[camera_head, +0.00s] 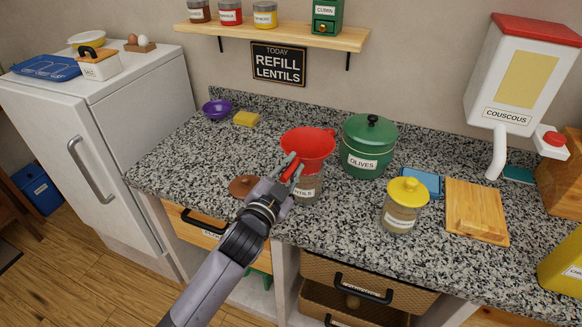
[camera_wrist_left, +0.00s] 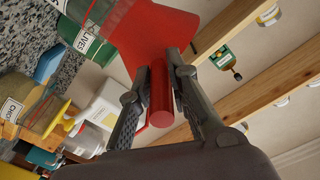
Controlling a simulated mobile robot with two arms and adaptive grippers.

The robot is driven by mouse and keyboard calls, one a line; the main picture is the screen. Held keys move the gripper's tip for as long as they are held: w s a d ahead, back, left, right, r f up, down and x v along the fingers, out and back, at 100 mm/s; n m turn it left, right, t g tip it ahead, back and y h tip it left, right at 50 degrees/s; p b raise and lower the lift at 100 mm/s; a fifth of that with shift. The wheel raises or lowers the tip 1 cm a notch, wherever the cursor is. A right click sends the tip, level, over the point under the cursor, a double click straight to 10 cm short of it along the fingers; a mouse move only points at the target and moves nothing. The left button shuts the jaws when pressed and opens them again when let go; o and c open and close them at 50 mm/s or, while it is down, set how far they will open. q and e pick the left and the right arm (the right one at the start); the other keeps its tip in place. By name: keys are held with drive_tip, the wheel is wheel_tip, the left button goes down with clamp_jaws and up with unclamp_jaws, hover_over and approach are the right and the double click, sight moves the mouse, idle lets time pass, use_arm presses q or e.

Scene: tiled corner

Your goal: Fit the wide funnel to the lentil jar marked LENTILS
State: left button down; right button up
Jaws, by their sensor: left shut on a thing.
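The wide red funnel (camera_head: 308,143) is above the glass lentil jar (camera_head: 308,188), whose label shows partly as "NTILS" at the counter's front. My left gripper (camera_head: 291,168) is shut on the funnel's red handle. In the left wrist view the fingers (camera_wrist_left: 180,70) lie either side of the handle (camera_wrist_left: 161,95), with the funnel cone (camera_wrist_left: 150,40) beyond. The funnel's lower end and the jar's mouth are hidden behind the gripper and cone, so I cannot tell whether they touch. My right gripper is not in view.
A brown round lid (camera_head: 242,187) lies left of the jar. A green OLIVES pot (camera_head: 369,147) stands close behind right, and a yellow-lidded jar (camera_head: 401,212) right.

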use_arm(q)
drive_tip(key=shift+f+b, duration=0.8)
drive_tip(key=shift+f, duration=0.35)
drive_tip(key=c, duration=1.4)
unclamp_jaws()
drive_tip(key=shift+c, duration=0.2)
drive_tip(key=shift+f, duration=0.1)
drive_tip(key=shift+s, duration=0.1)
drive_tip(key=v, duration=1.2)
